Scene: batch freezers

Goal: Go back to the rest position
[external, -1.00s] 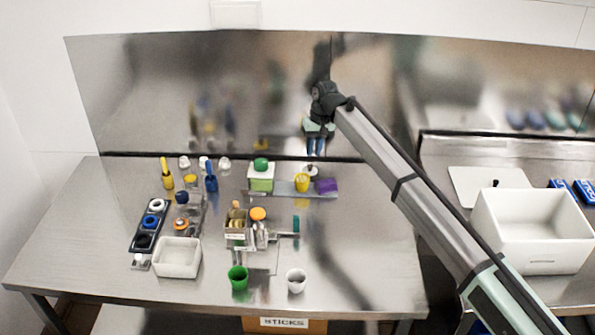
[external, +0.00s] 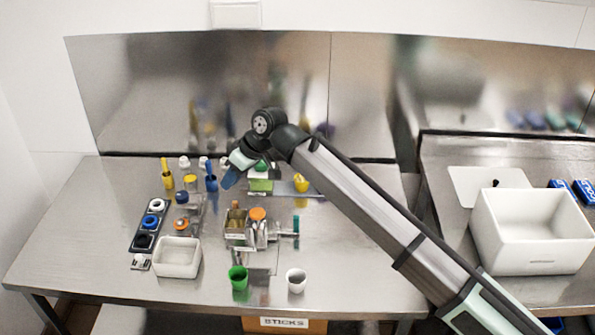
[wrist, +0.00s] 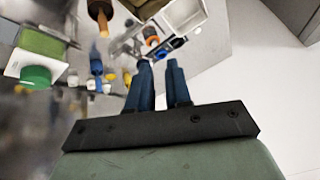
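My gripper (external: 230,178) hangs over the back left part of the steel table (external: 330,270), beside the green-topped container (external: 260,184). Its blue fingers point down and to the left in the external view. In the wrist view my gripper (wrist: 158,66) has its two blue fingers apart, with nothing seen between them. My forearm reaches in from the lower right and hides part of the table's right side.
A yellow bottle (external: 166,172) and blue bottle (external: 211,180) stand near the gripper. A white tub (external: 177,260), green cup (external: 238,278) and white cup (external: 296,281) stand toward the front. A large white bin (external: 535,245) stands at right. The table's front right is clear.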

